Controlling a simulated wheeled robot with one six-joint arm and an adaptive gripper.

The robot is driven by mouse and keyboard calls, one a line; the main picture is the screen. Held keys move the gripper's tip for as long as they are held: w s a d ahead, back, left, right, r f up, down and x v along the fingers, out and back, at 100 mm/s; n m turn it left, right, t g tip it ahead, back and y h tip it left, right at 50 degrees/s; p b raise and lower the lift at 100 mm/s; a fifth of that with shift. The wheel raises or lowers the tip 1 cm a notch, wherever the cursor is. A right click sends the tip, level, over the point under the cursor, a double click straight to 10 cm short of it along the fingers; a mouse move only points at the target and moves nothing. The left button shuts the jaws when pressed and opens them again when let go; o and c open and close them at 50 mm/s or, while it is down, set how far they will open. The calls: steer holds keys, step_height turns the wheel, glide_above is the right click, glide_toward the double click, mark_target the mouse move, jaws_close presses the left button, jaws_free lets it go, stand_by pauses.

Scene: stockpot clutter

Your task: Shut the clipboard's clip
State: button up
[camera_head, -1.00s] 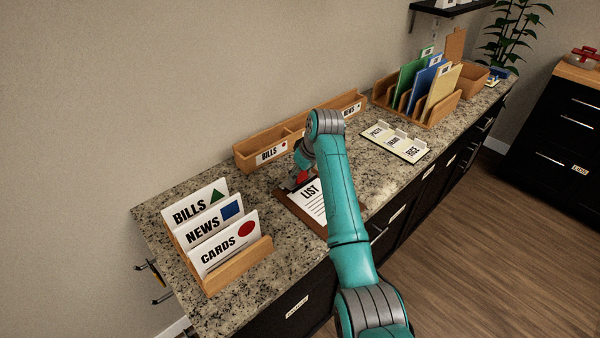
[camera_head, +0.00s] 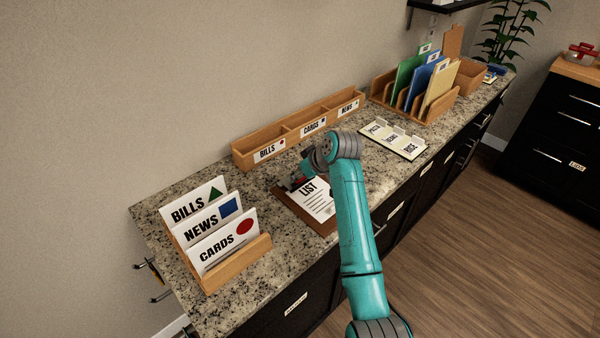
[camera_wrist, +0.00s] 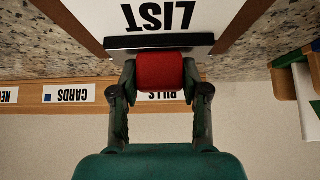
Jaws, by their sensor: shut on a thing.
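The brown clipboard (camera_head: 325,230) lies on the granite counter with a white LIST sheet (camera_head: 318,199) on it. In the wrist view, the clip's black bar (camera_wrist: 130,42) runs across the top of the sheet, and a red grip (camera_wrist: 160,72) sits at its middle. My gripper (camera_wrist: 160,80) is shut on the red grip, with one finger on each side of it. In the head view, my gripper (camera_head: 296,182) is at the clipboard's far-left end, partly hidden by my wrist. I cannot tell whether the bar presses on the sheet.
A wooden rack with BILLS, NEWS and CARDS cards (camera_head: 240,268) stands to the left. A long wooden sorter (camera_head: 245,162) stands behind the clipboard against the wall. A PIZZA-labelled board (camera_head: 395,145) and a folder rack (camera_head: 440,110) stand to the right.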

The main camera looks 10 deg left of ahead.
steer(key=o, duration=1.1)
steer(key=shift+o, duration=0.2)
steer(key=v, duration=1.2)
